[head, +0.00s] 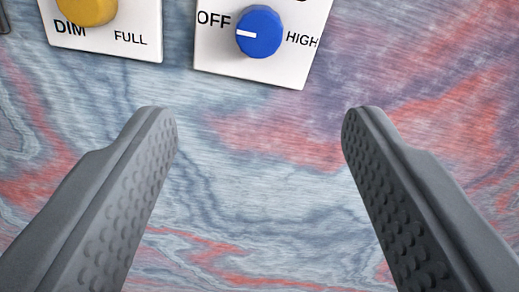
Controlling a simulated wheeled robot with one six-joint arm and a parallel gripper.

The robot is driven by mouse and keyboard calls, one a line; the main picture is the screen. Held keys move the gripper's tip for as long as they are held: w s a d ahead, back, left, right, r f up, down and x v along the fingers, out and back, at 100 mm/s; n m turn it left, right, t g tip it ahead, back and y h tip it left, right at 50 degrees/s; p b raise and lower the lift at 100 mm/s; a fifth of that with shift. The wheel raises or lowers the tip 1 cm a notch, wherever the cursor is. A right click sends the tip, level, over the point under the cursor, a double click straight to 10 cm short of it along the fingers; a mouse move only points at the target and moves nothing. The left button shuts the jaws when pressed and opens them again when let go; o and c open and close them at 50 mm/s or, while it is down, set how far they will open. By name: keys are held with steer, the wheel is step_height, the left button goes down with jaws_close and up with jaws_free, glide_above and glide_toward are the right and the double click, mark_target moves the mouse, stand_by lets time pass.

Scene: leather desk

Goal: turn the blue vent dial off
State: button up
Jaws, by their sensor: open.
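The blue vent dial (259,32) is a round knob on a white plate (224,58) at the top middle of the head view. The plate reads OFF on the left and HIGH at the lower right. The dial's white pointer line points left, toward the OFF lettering. The top of the plate is cut off by the frame. My gripper (260,122) is open and empty, its two grey ridged fingers wide apart. The fingertips show below the plate in the picture, and nothing is between them but the marbled surface.
A yellow dial (87,8) on another white plate (142,22), lettered DIM and FULL, is at the top left, a small gap from the blue dial's plate. A dark object edge shows at the far top left corner. The marbled surface (260,200) below is clear.

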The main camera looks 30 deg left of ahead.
steer(key=v, duration=0.4)
steer(key=shift+d, duration=0.1)
stand_by(0.4)
steer(key=s+a+f+m+g+h, duration=0.2)
steer(key=s+a+f+m+h, duration=0.15)
steer(key=a, duration=0.65)
steer(key=s+a+f+m+g+h, duration=0.2)
steer(key=a+f+m+h, duration=0.15)
steer(key=a, duration=0.75)
steer(key=s+a+r+m+t+h, duration=0.3)
steer(key=s+a+t, duration=0.4)
steer(key=s, duration=0.8)
steer(key=a+r+h, duration=0.1)
steer(key=a, duration=0.2)
steer(key=shift+s+a, duration=0.2)
steer(key=shift+s, duration=0.2)
steer(key=shift+r, duration=0.15)
